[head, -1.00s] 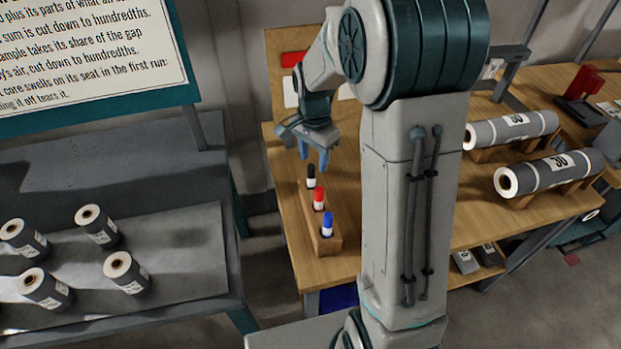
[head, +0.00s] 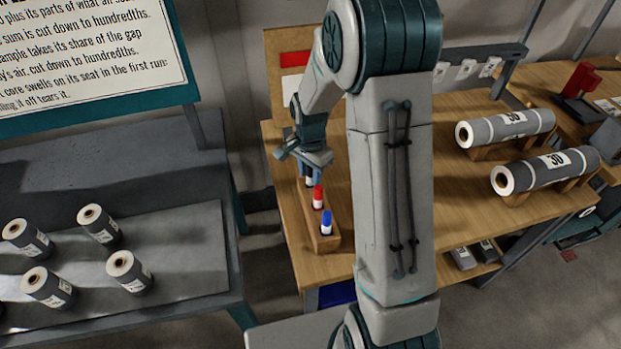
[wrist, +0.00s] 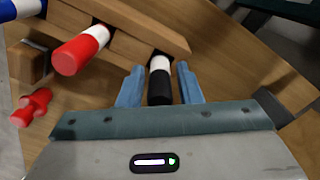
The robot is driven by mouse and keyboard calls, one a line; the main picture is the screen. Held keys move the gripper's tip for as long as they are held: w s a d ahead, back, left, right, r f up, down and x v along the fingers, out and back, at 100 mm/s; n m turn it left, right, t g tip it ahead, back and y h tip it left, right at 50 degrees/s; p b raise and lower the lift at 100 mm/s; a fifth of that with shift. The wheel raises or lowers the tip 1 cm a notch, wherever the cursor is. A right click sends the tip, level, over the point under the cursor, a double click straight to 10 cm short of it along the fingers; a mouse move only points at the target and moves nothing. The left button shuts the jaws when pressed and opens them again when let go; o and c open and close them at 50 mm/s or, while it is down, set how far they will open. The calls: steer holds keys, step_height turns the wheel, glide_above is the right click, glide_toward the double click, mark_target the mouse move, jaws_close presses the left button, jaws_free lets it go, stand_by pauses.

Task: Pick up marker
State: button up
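The black-capped marker (wrist: 160,82) stands in a wooden holder (head: 326,243). In the wrist view it lies between the two blue fingers of my gripper (wrist: 160,85), with a small gap on each side, so my gripper is open around it. In the head view my gripper (head: 309,170) hides most of this marker's cap. A red marker (head: 318,197) and a blue marker (head: 327,223) stand in the same holder. They also show in the wrist view, red (wrist: 80,52) beside the black one and blue (wrist: 28,8) at the corner.
The holder stands near the left edge of a wooden bench (head: 385,262). Large grey rolls (head: 510,128) rest on cradles at the right. A grey table (head: 190,250) at the left bears several small rolls. A red-marked board stands behind my gripper.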

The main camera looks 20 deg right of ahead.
steer(key=c, duration=0.6)
steer(key=shift+o, duration=0.2)
steer(key=shift+r, duration=0.1)
step_height(320, 180, up, 10)
steer(key=shift+f+b, duration=0.1)
steer(key=shift+b, duration=0.45)
steer(key=shift+o, duration=0.5)
steer(key=shift+c, duration=0.3)
step_height(320, 180, up, 7)
steer(key=p, duration=0.5)
